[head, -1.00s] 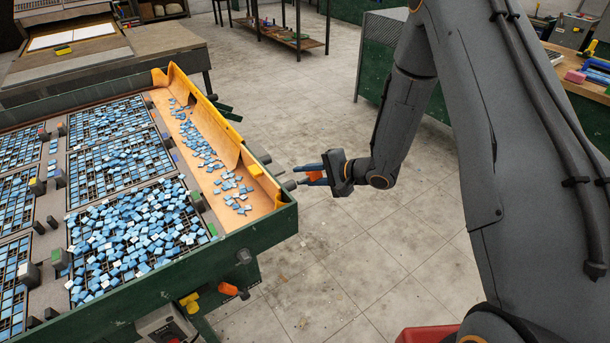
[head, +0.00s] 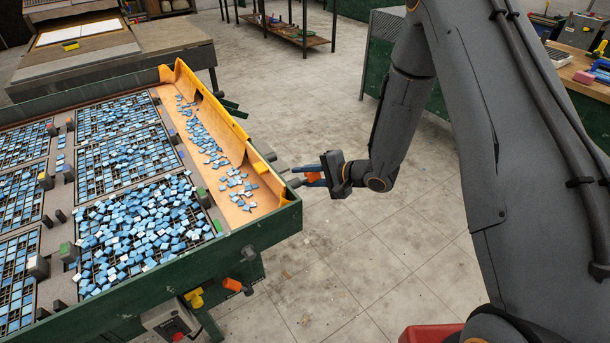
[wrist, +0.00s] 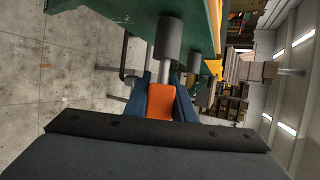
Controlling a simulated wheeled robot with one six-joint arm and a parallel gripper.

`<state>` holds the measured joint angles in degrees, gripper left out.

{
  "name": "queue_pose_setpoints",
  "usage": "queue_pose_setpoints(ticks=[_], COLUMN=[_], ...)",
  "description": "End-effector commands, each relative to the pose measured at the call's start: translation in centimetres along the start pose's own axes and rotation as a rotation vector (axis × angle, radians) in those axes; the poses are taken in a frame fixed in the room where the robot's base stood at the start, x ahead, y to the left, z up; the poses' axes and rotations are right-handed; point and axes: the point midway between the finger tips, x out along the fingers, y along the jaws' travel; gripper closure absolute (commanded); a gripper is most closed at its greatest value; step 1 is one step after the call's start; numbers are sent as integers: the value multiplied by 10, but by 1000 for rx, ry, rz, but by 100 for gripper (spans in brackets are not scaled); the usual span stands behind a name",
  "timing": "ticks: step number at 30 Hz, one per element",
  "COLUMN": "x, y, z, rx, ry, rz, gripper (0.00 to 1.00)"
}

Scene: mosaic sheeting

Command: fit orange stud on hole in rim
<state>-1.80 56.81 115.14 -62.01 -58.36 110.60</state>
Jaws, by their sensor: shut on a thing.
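The orange stud (head: 314,177) is a small orange block. My gripper (head: 312,175) has blue fingers shut on it, beyond the right side of the green table. In the wrist view the orange stud (wrist: 160,101) sits between the blue fingers of my gripper (wrist: 160,90). A yellow rim (head: 225,112) runs along the outer side of the tan trough on the table. My gripper is apart from this rim, to its right in the head view.
The green table (head: 262,226) carries trays of blue tiles (head: 148,222). Grey pegs stick out of its side close to my fingers; one thick grey cylinder (wrist: 170,38) is just ahead in the wrist view. The floor (head: 345,250) near my gripper is clear.

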Motion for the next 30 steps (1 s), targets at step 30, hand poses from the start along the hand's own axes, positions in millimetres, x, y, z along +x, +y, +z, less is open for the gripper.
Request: queue_pose_setpoints(ticks=[30], x=[9], y=[0], z=[22], rx=[0], ry=[-1], rz=[0], gripper=[100])
